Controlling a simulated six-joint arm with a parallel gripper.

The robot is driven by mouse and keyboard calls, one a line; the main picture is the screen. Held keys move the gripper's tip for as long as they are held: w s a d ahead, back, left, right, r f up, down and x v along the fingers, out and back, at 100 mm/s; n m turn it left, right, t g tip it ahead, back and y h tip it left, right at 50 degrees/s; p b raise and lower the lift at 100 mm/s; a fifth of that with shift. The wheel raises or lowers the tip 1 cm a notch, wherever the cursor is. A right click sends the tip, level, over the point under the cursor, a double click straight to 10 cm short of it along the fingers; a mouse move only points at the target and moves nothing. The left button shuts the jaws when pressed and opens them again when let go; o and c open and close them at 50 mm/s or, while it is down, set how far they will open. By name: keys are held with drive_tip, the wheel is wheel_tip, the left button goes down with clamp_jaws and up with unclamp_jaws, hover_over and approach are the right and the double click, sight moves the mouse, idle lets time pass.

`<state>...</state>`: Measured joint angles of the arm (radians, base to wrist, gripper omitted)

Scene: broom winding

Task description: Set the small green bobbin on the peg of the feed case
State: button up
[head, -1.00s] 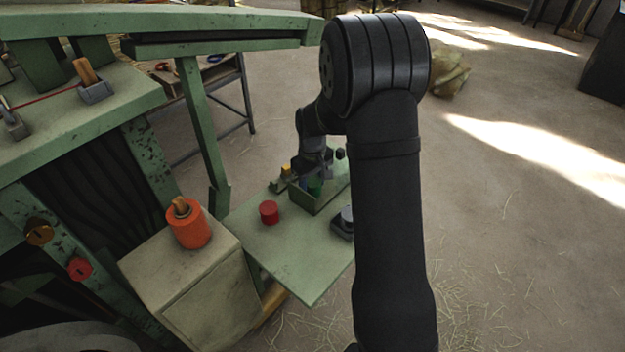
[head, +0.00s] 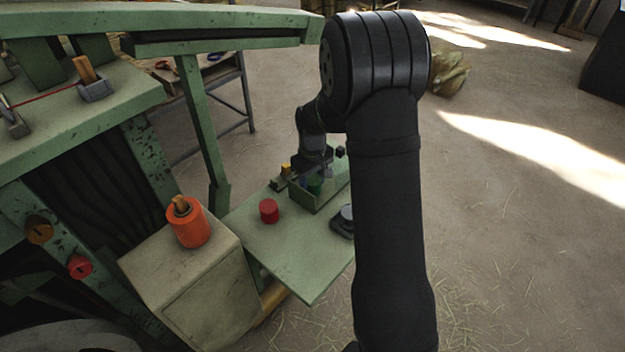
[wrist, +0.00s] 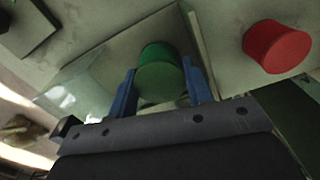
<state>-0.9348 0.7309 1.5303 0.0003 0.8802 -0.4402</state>
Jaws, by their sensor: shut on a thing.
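The small green bobbin (head: 314,184) is in or just over the open green tray (head: 318,203) on the side table. In the wrist view the green bobbin (wrist: 162,72) sits between the blue fingers of my gripper (wrist: 160,88), which is shut on it. My gripper (head: 315,178) reaches down from above in the head view, small and partly blurred there. A beige case (head: 205,290), which looks like the feed case, stands at the near left of the table. An orange bobbin (head: 188,229) sits on its top around a wooden peg (head: 181,206).
A red bobbin (head: 269,211) stands on the green table (head: 300,265) between tray and case; it also shows in the wrist view (wrist: 277,46). A dark round-topped item (head: 344,220) lies at the table's right. A green machine frame (head: 195,120) rises behind the case.

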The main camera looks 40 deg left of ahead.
sight(313, 179)
drive_tip(key=shift+f, duration=0.6)
drive_tip(key=o, duration=0.7)
drive_tip(key=shift+r, duration=5.5)
drive_tip(key=shift+f, duration=4.2)
drive_tip(key=shift+r, duration=0.1)
